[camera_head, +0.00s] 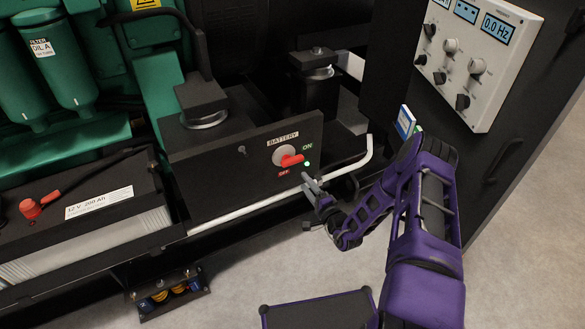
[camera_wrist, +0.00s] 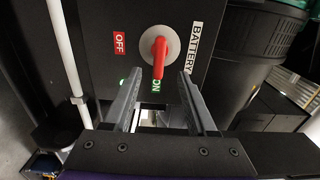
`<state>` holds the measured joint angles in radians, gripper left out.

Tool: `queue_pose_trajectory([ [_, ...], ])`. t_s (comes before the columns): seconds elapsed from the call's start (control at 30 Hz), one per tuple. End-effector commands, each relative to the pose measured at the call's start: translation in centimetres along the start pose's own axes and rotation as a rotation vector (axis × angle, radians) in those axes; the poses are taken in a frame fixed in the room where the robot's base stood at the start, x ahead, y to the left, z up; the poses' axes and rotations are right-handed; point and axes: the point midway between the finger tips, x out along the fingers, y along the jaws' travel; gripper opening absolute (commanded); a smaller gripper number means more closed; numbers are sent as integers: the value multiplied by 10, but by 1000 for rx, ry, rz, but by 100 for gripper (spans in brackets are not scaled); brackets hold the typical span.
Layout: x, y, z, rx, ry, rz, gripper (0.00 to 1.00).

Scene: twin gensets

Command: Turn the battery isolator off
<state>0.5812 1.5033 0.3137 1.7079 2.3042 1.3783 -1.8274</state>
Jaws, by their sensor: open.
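The battery isolator has a red handle (camera_head: 292,160) on a pale round base, set in a dark panel labelled BATTERY. The handle points right in the head view, towards the ON side; the red OFF label (camera_head: 284,173) is below it. In the wrist view the handle (camera_wrist: 159,57) points down towards the green ON label (camera_wrist: 156,86), with OFF (camera_wrist: 119,43) to its left. My gripper (camera_head: 307,183) is open and empty, just below and right of the handle in the head view. In the wrist view its fingers (camera_wrist: 160,74) frame the handle's lower end from either side, without visible contact.
A white rail (camera_head: 270,203) runs along the panel's lower edge and bends up at right. A battery (camera_head: 95,220) with a red terminal stands at left. A control panel (camera_head: 478,55) with knobs is at upper right. Grey floor lies below. A green lamp (camera_head: 307,164) glows beside the handle.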

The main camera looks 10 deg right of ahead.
Motion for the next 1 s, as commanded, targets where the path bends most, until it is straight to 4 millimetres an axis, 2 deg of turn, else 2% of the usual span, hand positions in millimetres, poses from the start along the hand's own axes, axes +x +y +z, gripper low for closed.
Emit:
queue_pose_trajectory([
  [0.03,12,1,0,-1,-1,-2,57],
  [0.2,49,1,0,-1,-1,-2,57],
  [0.43,86,1,0,0,-1,-1,57],
  [0.6,98,0,0,1,0,0,57],
  [0.9,99,0,0,1,-1,1,57],
  [1.0,99,0,0,1,-1,1,40],
])
